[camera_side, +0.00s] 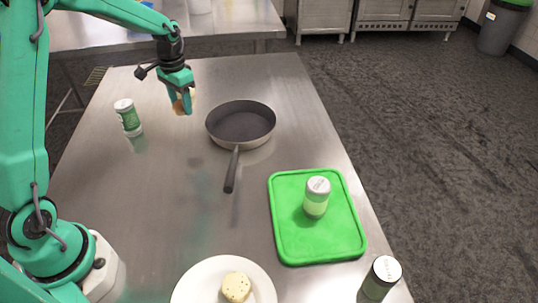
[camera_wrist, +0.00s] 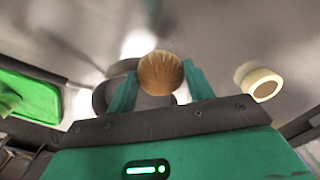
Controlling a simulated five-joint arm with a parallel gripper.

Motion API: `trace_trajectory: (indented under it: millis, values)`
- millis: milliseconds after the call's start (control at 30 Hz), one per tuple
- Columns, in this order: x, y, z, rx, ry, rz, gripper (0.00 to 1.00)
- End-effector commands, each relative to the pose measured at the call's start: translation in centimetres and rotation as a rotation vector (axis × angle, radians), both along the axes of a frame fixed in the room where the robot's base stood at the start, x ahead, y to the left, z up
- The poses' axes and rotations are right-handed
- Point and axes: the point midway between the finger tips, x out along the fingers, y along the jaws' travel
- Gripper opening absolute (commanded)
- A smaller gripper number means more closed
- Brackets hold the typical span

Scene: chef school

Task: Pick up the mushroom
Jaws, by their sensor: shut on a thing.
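The mushroom (camera_wrist: 160,73) is held between the two fingers of my gripper (camera_wrist: 155,92), its brown ribbed underside showing in the wrist view. In the side view my gripper (camera_side: 182,101) is shut on it above the far part of the steel table. Only a tan edge of the mushroom (camera_side: 190,97) shows there, beside the teal fingers.
A frying pan (camera_side: 230,138) stands mid-table, handle toward the front. A green-labelled jar (camera_side: 128,118) stands at left. A green cutting board (camera_side: 285,235) holds a jar (camera_side: 316,197). A plate (camera_side: 205,275) holds a pale round piece (camera_side: 236,287). Another jar (camera_side: 381,277) stands front right.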

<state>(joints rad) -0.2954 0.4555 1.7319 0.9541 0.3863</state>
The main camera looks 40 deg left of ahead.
Motion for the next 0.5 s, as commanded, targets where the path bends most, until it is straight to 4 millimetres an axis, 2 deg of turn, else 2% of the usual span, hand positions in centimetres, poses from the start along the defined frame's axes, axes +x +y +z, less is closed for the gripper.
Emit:
trace_trajectory:
  millis: [167, 500]
  values:
    - [-0.05, -0.88, 0.49, 0.000, 0.000, 0.000, 0.30]
    - [-0.07, -0.95, 0.54, 0.000, 0.000, 0.000, 0.30]
